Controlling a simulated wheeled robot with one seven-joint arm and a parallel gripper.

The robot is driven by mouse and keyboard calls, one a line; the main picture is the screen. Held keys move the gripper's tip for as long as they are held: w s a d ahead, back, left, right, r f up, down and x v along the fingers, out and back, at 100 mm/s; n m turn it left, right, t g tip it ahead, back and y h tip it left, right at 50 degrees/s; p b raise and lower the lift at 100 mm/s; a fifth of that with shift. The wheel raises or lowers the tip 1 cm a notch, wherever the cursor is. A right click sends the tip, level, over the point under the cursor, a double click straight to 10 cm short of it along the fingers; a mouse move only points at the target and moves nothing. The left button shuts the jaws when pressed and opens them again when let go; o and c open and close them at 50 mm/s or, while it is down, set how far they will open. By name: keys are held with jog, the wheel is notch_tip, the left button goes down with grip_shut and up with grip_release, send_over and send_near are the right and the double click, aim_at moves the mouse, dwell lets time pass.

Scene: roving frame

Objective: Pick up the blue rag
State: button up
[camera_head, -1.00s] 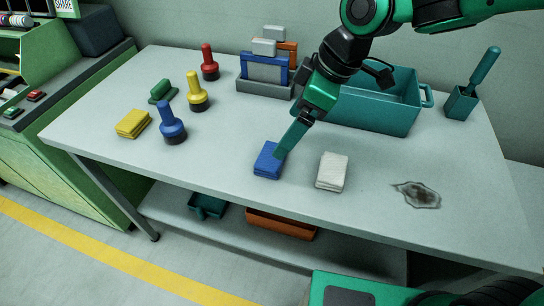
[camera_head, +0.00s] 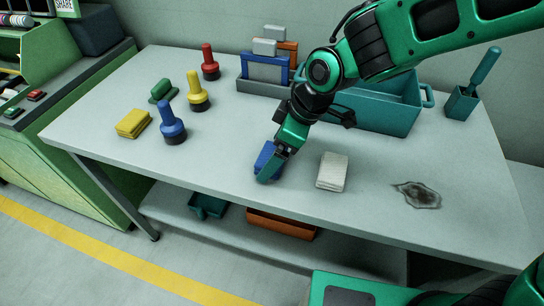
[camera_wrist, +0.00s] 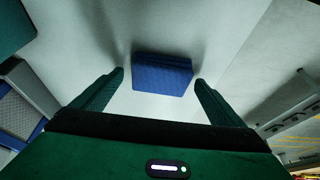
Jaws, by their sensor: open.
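The blue rag (camera_head: 264,154) is a folded block lying on the grey table near its front edge, partly hidden behind my gripper in the head view. In the wrist view the blue rag (camera_wrist: 162,74) lies ahead of the space between the two fingers. My gripper (camera_head: 268,178) points down at the rag from above. The wrist view shows my gripper (camera_wrist: 160,80) with its green fingers wide apart, one on each side of the rag, and nothing held. I cannot tell whether a finger touches the rag.
A white rag (camera_head: 332,171) lies just right of the blue one. A dark stain (camera_head: 418,195) is farther right. Blue (camera_head: 172,122), yellow (camera_head: 197,92) and red (camera_head: 209,62) brushes and a yellow rag (camera_head: 133,123) are left. A teal bin (camera_head: 385,115) stands behind.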

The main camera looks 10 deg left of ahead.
jog(key=c, duration=1.2)
jog(key=shift+c, duration=0.2)
jog(key=shift+r, duration=0.5)
jog(key=r, duration=0.3)
jog(key=shift+s+a+r, duration=0.2)
jog(key=shift+s+r, duration=0.2)
jog(key=s+a+r, duration=0.5)
jog(key=s+r, duration=0.1)
jog(key=s, duration=0.3)
jog(key=shift+s+r, duration=0.15)
jog(key=shift+s, duration=0.1)
